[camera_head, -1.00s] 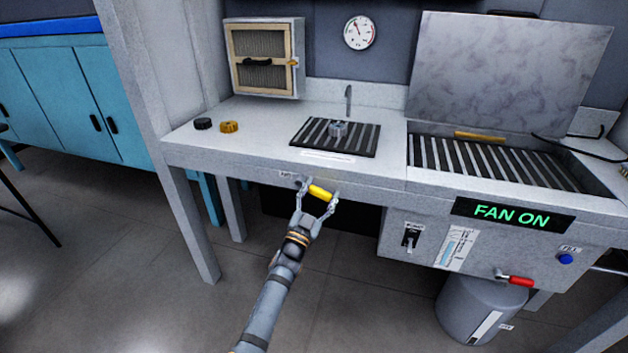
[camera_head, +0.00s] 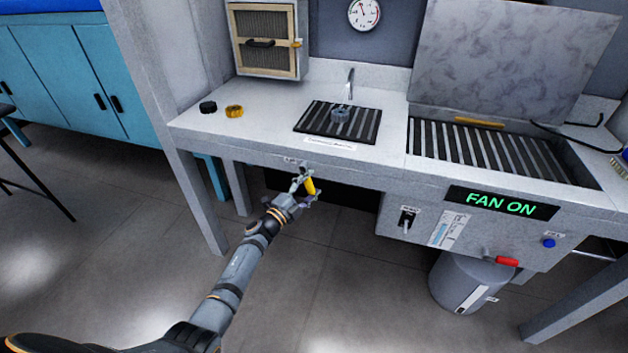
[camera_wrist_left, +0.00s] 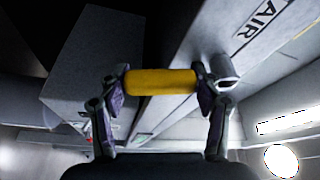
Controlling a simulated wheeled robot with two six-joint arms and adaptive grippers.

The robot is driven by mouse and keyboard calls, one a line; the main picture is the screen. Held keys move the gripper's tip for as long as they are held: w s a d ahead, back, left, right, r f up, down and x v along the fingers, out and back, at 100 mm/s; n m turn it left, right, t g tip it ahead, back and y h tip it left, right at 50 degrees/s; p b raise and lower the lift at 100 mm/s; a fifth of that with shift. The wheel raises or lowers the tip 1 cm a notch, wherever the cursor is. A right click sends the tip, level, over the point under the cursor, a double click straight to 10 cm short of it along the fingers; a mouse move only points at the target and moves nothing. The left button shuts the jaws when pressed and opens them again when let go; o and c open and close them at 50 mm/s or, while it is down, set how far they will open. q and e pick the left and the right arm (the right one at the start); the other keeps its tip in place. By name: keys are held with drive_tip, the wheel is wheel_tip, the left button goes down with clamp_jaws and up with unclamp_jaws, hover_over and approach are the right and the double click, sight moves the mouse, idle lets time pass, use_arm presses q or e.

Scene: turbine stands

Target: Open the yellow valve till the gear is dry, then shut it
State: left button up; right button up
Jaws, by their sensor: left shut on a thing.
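The yellow valve handle (camera_head: 310,186) is at the front edge of the bench, under a small label. In the head view it now points mostly downward. My left gripper (camera_head: 306,188) is shut on it; the left wrist view shows the yellow handle (camera_wrist_left: 160,82) between both fingers, beside the lettering AIR. A grey gear (camera_head: 341,114) sits on the dark slatted grate (camera_head: 310,119) below a thin nozzle (camera_head: 350,82). I cannot tell from here whether the gear is wet. My right gripper is not in view.
A black knob-like part (camera_head: 208,107) and a brass gear (camera_head: 235,111) lie on the bench at left. A red-handled valve (camera_head: 507,261), a switch (camera_head: 407,220) and a FAN ON sign (camera_head: 501,203) are on the right front. A grey bin (camera_head: 465,283) stands below.

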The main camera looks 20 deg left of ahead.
use_arm(q)
drive_tip(key=shift+a+f+m+g+p, duration=0.1)
drive_tip(key=shift+a+m+g+p, duration=0.3)
drive_tip(key=shift+m, duration=0.4)
drive_tip(key=shift+a+f+m, duration=0.1)
drive_tip(key=shift+a+m, duration=0.15)
drive_tip(key=shift+m, duration=0.05)
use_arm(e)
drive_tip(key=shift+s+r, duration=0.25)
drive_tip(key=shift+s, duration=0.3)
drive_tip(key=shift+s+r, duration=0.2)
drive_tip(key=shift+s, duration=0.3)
use_arm(q)
drive_tip(key=o, duration=1.7)
drive_tip(key=v, duration=1.2)
